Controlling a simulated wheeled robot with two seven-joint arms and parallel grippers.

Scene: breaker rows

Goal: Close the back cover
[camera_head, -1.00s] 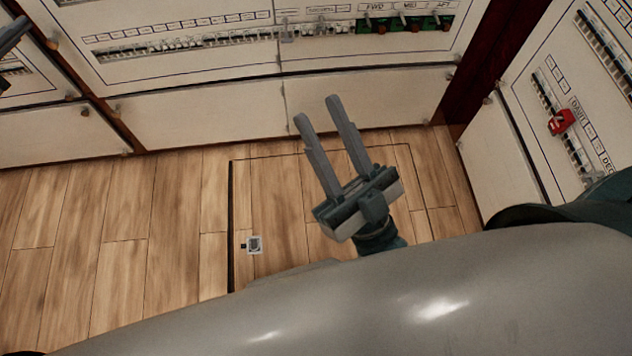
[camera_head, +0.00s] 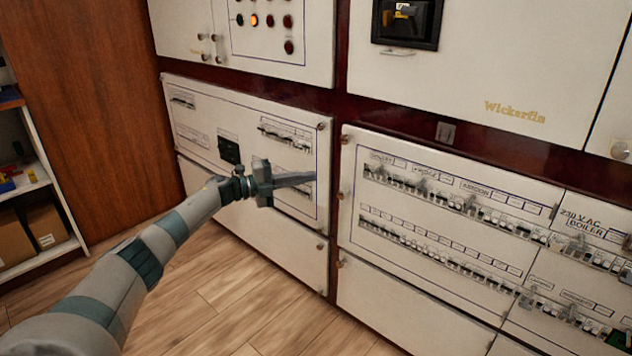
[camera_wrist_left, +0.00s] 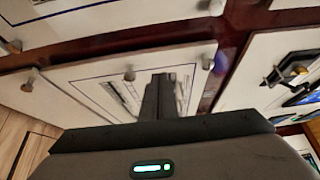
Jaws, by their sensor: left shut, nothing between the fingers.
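My left gripper (camera_head: 300,179) reaches in from the left and is shut and empty. It is in front of the right part of a white breaker panel cover (camera_head: 215,122) with a blue outline, a dark square switch and rows of breakers. I cannot tell whether the fingers touch it. In the left wrist view the shut fingers (camera_wrist_left: 163,98) point at a white panel (camera_wrist_left: 85,75) with knobs along its edge. No label marks the back cover, and I cannot tell which panel it is. My right gripper is not in view.
To the right is a larger white panel (camera_head: 350,215) with two breaker rows. A dark red post (camera_head: 333,165) separates the panels. White cabinets (camera_head: 480,60) with gauges and lamps are above. A shelf (camera_head: 60,250) with boxes stands far left. The wooden floor (camera_head: 235,300) below is clear.

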